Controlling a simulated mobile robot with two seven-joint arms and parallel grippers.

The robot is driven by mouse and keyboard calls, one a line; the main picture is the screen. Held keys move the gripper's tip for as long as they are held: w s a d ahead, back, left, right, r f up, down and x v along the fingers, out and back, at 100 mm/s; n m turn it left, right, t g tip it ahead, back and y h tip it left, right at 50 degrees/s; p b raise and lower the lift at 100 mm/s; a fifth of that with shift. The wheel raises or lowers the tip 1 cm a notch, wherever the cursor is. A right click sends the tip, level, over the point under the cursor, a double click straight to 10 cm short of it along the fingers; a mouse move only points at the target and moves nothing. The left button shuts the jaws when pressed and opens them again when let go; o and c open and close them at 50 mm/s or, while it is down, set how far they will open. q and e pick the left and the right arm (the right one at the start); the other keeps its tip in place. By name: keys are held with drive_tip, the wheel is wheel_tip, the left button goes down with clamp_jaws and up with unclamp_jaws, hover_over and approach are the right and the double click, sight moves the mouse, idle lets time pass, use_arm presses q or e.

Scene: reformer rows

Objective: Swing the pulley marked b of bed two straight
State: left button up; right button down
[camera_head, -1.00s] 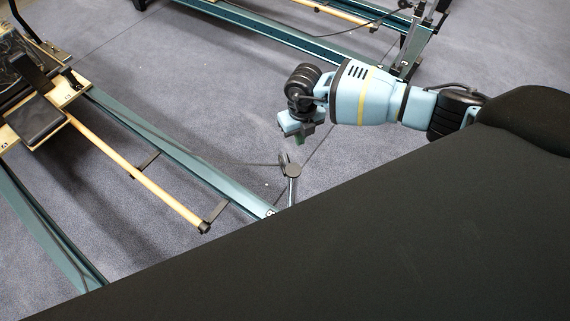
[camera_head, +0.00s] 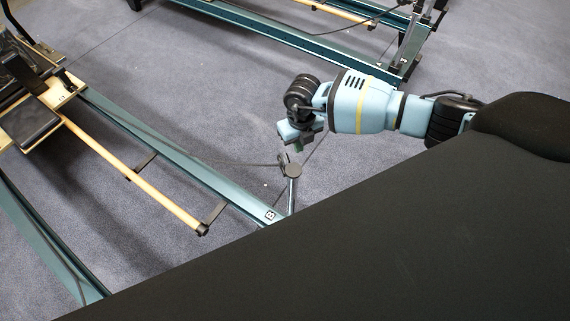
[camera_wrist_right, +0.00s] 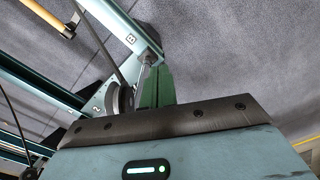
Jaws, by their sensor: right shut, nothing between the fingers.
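The pulley (camera_head: 292,170) sits on an upright post at the near end of a teal bed rail (camera_head: 185,160). A tag marked B (camera_head: 269,215) is on that rail end. My right gripper (camera_head: 299,148) is shut and empty, just above and behind the pulley in the head view. In the right wrist view the pulley (camera_wrist_right: 121,99) shows beside the green fingers (camera_wrist_right: 158,88), partly hidden by the gripper body. I cannot tell whether they touch. The B tag (camera_wrist_right: 130,39) and a tag marked 2 (camera_wrist_right: 97,110) also show there. My left gripper is not in view.
A wooden bar (camera_head: 140,180) runs beside the rail, and a carriage with a black pad (camera_head: 33,123) stands at the left. Another bed's rail (camera_head: 300,40) lies at the back. Grey carpet between the beds is clear. A large black surface fills the lower right.

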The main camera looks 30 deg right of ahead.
drive_tip(key=shift+w+a, duration=0.2)
drive_tip(key=shift+a, duration=0.05)
drive_tip(key=shift+w+a, duration=0.15)
drive_tip(key=shift+a, duration=0.1)
drive_tip(key=shift+w+a, duration=0.45)
drive_tip(key=shift+a, duration=0.3)
idle(0.8)
drive_tip(key=shift+w+a+b, duration=0.2)
drive_tip(key=shift+w+a, duration=0.05)
drive_tip(key=shift+a, duration=0.5)
drive_tip(key=shift+w+a+b, duration=0.2)
drive_tip(key=shift+a, duration=0.5)
idle(0.5)
drive_tip(key=shift+w+a, duration=0.1)
drive_tip(key=shift+a, duration=1.05)
idle(0.5)
drive_tip(key=shift+a, duration=0.3)
drive_tip(key=shift+s+a, duration=0.2)
drive_tip(key=shift+a, duration=1.3)
idle(0.6)
